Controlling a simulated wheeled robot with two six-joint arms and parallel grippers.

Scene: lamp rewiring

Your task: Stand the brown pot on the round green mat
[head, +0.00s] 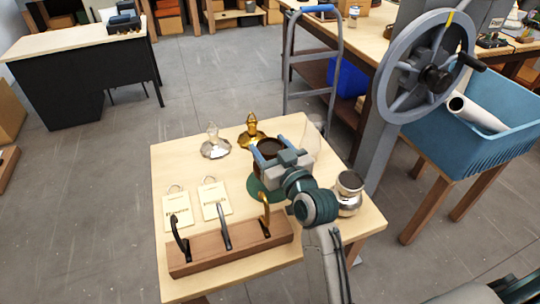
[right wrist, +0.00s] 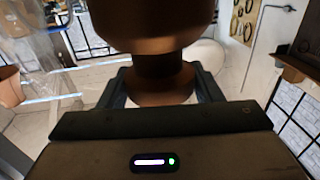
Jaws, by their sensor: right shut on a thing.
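My right gripper (head: 271,148) is shut on the brown pot (head: 263,168), with its blue-tipped fingers on either side of the pot's upper part. In the right wrist view, the pot (right wrist: 150,28) fills the top middle, and its narrow part sits between the fingers (right wrist: 163,85). The round green mat (head: 256,191) lies on the light wooden table under the pot and is partly hidden by the pot and my right arm. The pot looks upright over the mat; I cannot tell whether its base touches it. My left gripper is not in view.
A silver ornament (head: 213,146) and a gold one (head: 251,134) stand at the table's back. A silver jar (head: 347,191) and clear glass (head: 311,140) are right of the pot. Two cards (head: 178,209) and a wooden hook rack (head: 208,256) occupy the left and front.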

